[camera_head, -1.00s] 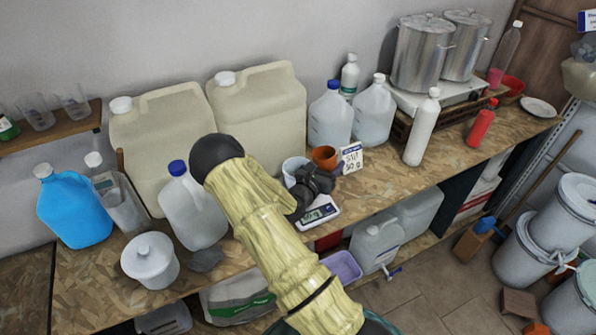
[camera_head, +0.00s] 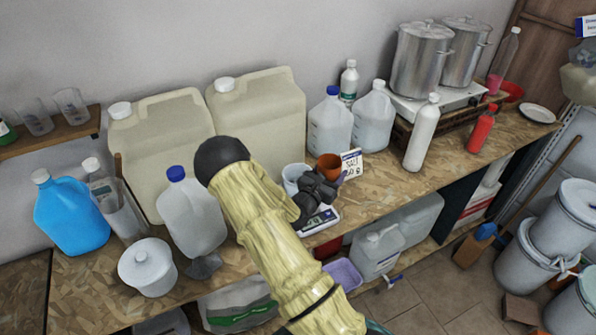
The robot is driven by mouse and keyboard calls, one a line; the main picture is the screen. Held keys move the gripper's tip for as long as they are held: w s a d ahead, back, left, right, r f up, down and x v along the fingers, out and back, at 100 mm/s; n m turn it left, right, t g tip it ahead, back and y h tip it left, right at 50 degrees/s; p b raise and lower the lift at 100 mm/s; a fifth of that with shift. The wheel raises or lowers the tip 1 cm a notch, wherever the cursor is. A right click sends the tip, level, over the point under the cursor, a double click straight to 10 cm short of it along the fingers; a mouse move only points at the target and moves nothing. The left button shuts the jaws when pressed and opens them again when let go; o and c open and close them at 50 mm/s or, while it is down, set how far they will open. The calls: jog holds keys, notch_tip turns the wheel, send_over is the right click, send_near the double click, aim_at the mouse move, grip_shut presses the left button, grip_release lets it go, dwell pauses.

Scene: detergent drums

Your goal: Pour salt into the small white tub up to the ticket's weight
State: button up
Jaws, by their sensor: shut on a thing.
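The small white tub (camera_head: 292,178) stands on the bench, partly hidden by my wrist, beside the scale (camera_head: 322,221). The scale's display is lit but too small to read. An orange-brown cup (camera_head: 329,163) stands right of the tub. The ticket (camera_head: 351,163) behind it reads "SALT" with a weight in grams that I cannot read surely. My gripper (camera_head: 326,186) is over the scale, in front of the cup. I cannot see any salt.
Large beige canisters (camera_head: 258,115) stand behind. A white bottle (camera_head: 421,135) and a red bottle (camera_head: 481,130) stand to the right.

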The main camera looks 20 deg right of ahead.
aim_at(334, 159)
notch_tip(334, 159, up, 4)
jog(key=shift+r+p, duration=0.1)
jog(key=shift+p, duration=1.15)
